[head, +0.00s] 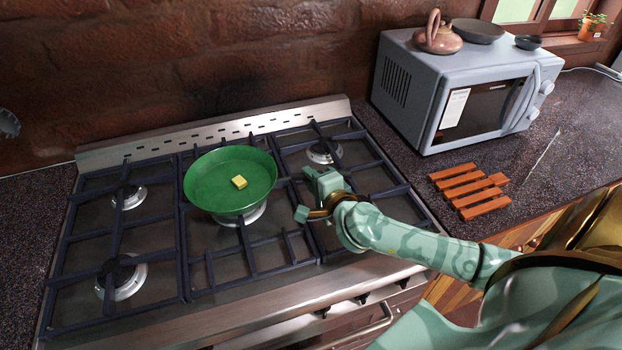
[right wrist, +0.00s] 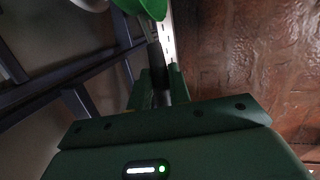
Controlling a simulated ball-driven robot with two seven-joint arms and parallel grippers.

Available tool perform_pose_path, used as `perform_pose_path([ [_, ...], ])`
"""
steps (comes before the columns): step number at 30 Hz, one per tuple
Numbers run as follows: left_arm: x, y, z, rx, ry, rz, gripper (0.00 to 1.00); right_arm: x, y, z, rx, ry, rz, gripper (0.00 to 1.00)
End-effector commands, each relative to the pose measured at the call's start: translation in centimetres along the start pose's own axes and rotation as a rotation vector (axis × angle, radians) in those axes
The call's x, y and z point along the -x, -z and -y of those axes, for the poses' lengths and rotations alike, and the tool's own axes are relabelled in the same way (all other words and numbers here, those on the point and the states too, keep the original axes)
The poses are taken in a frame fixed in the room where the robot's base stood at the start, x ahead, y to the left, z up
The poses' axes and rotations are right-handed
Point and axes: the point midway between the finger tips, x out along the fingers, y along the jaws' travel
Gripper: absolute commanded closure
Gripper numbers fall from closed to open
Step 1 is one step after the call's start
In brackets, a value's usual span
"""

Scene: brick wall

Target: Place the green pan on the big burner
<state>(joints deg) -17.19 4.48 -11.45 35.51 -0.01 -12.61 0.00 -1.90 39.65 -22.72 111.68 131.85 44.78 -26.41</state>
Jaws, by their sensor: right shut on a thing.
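The green pan (head: 205,183) is over the middle of the stove, with a small yellow block (head: 239,182) inside it. Part of the silver middle burner (head: 243,216) shows under the pan's front edge; the pan hides the rest. I cannot tell whether the pan touches the grate or is held just above it. My right gripper (head: 312,183) is at the pan's right side, shut on its handle. In the right wrist view the dark handle (right wrist: 155,58) runs between the fingers toward the green pan (right wrist: 152,8). My left gripper is not in view.
The stove's dark grates (head: 270,241) surround the pan. Other burners show at left (head: 122,277), back left (head: 130,197) and back right (head: 323,153). A microwave (head: 420,97) carrying a kettle (head: 437,36) stands at right, near a wooden trivet (head: 468,190). A brick wall is behind.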

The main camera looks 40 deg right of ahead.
Motion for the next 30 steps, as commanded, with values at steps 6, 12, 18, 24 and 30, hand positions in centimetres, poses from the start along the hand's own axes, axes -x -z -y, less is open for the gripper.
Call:
perform_pose_path([
  [6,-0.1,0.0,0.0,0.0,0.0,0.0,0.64,-0.1,0.0,0.0,-0.002,0.005,0.001,1.0],
  [12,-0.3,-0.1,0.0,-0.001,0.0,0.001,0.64,-0.2,0.0,-0.4,-0.002,0.005,0.001,1.0],
  [18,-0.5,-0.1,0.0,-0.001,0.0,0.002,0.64,-0.3,0.0,-0.7,-0.003,0.005,0.001,1.0],
  [24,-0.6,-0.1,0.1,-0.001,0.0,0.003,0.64,-0.3,0.0,-0.9,-0.003,0.005,0.001,0.61],
  [30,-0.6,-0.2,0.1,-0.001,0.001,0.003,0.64,-0.3,0.0,-1.0,-0.001,0.002,0.0,0.55],
])
